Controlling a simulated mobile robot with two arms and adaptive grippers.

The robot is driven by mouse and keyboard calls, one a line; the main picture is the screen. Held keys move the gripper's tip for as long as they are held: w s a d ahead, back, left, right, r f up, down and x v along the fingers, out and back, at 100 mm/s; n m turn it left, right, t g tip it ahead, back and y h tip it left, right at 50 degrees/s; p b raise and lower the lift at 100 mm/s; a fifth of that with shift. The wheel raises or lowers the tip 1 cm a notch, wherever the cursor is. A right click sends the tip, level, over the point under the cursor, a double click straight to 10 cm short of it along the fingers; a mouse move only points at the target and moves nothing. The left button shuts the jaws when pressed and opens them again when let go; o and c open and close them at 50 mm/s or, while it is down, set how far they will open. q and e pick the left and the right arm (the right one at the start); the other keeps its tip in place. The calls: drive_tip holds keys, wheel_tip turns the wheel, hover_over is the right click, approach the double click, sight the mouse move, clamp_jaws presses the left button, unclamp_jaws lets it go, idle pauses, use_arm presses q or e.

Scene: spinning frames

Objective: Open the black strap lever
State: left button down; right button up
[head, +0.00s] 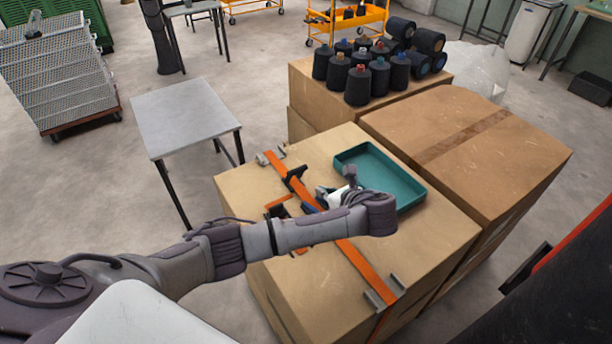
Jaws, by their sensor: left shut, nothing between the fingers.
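An orange strap (359,262) runs across the top of a cardboard box (331,151), with grey metal end pieces at both ends. A black part (294,179), which looks like the strap lever, sits on the strap near its far end. A second black piece (279,211) lies beside a bent orange strap section. I cannot tell whether the lever is open or closed. My left gripper (309,208) is shut and empty, low over the middle of the strap and nearer to me than the lever. My forearm and wrist hide part of the strap. My right gripper is not in view.
A teal tray (411,200) sits on the same box, right of my wrist. A taller-looking box (510,150) stands to the right. Dark thread cones (357,86) stand on a box behind. A grey table (185,115) is at the left, with open floor around it.

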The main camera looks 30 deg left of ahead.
sight(295, 174)
use_arm(q)
drive_tip(key=x, duration=0.6)
drive_tip(key=shift+r, duration=0.1)
drive_tip(key=shift+w+a+r+p, duration=0.2)
drive_tip(key=shift+w+a+p, duration=0.05)
drive_tip(key=shift+a, duration=0.25)
drive_tip(key=shift+w+a+r+p, duration=0.25)
drive_tip(key=shift+w+a, duration=0.05)
drive_tip(key=shift+a, duration=0.2)
drive_tip(key=shift+w+a+r, duration=0.1)
drive_tip(key=shift+w+a, duration=0.25)
drive_tip(key=shift+a, duration=0.15)
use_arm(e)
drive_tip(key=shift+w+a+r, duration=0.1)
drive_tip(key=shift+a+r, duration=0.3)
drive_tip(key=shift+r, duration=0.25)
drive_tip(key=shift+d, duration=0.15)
